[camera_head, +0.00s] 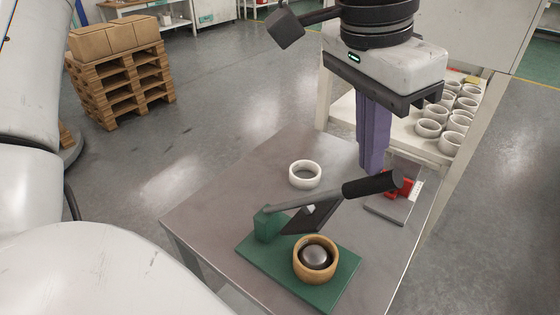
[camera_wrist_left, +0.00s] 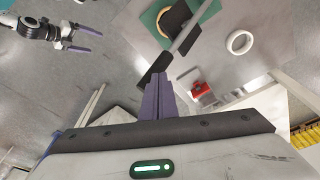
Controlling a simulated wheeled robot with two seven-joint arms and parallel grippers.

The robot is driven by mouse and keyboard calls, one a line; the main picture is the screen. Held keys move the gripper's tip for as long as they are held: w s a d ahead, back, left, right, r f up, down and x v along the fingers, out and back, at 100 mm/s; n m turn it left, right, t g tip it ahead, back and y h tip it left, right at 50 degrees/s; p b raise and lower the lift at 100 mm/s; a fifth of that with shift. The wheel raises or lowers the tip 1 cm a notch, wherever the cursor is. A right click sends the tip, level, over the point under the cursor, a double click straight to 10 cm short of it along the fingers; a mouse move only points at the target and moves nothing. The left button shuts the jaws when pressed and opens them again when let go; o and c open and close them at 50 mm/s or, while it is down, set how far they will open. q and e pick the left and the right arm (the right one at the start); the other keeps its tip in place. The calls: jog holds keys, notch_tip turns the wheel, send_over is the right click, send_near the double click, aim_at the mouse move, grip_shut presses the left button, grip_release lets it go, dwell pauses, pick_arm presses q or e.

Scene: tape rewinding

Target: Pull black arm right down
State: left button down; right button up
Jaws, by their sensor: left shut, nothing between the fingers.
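The black arm is a lever with a thick black grip (camera_head: 372,184) on a green base (camera_head: 335,283). It slants up to the right in the head view, over the table. The grip also shows in the left wrist view (camera_wrist_left: 153,70). My left gripper (camera_head: 372,170) points down with its purple fingers shut and empty. Its tips are right by the grip; I cannot tell whether they touch it. A brown roll (camera_head: 299,262) sits on the base around a dark round core (camera_head: 314,257). My right gripper (camera_wrist_left: 82,40) is open and empty in the left wrist view.
A white ring (camera_head: 294,180) lies on the grey table (camera_head: 225,205) behind the base. A red tape tool (camera_head: 402,188) is right of the grip. Several white rings stand on a shelf (camera_head: 400,137) behind. A pallet with boxes (camera_head: 118,82) is far left.

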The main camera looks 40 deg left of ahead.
pick_arm(q)
jog(key=s+a+r, duration=0.1)
jog(key=a+r, duration=1.1)
jog(key=r, duration=0.2)
jog(key=shift+s+a+r, duration=0.25)
dwell(0.5)
dwell(0.5)
